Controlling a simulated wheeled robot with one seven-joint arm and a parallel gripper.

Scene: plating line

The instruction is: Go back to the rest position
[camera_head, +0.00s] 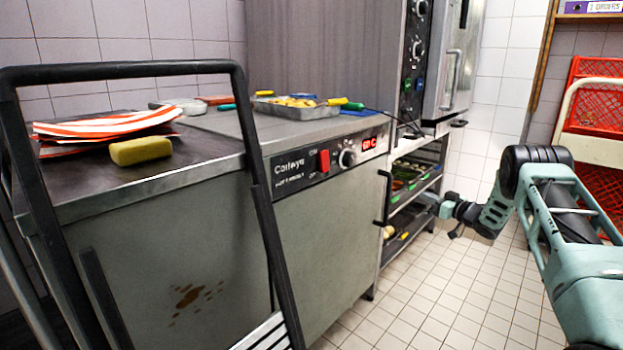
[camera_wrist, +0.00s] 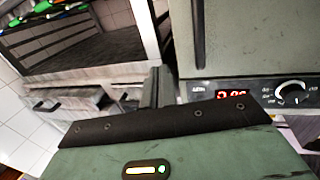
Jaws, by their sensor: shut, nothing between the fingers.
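My arm reaches in from the right side of the head view and bends at a dark elbow. My gripper (camera_head: 446,210) is at its far end, small in the picture, over the floor in front of the open shelves. In the wrist view my gripper (camera_wrist: 159,82) shows as dark fingers close together behind the green housing. It is shut and holds nothing. It seems clear of the shelf rack and the warming counter, though the exact gap is hard to judge.
The warming counter (camera_head: 330,205) carries a metal food tray (camera_head: 300,112), a striped cloth (camera_head: 105,128) and a yellow sponge (camera_head: 140,150). An oven (camera_head: 452,60) stands above the shelf rack (camera_head: 405,240). Red crates (camera_head: 597,105) stand at right. The tiled floor (camera_head: 470,300) is clear.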

